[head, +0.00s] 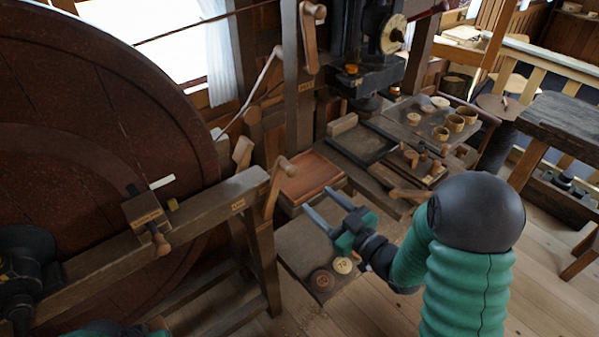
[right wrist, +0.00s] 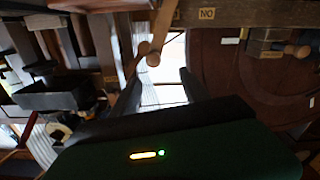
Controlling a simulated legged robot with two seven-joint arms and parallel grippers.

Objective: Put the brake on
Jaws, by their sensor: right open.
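A wooden hand lever (head: 272,185) with a round end knob stands at the right end of a long labelled beam (head: 200,222) in front of the big brown wheel (head: 95,120). A small wooden block with a turned handle (head: 148,216) sits on the beam farther left. The labels are too small to read, so I cannot tell which part is the brake. My right gripper (head: 326,207) is open and empty, to the right of and below the lever, apart from it. In the right wrist view a wooden lever (right wrist: 163,22) shows beyond the open fingers (right wrist: 160,88).
A low shelf (head: 300,243) under my right gripper bears two round pieces. A reddish tray (head: 310,178) lies behind it. A bench of turned cups (head: 440,132) stands at the back right. Another lever (head: 309,45) hangs on a post.

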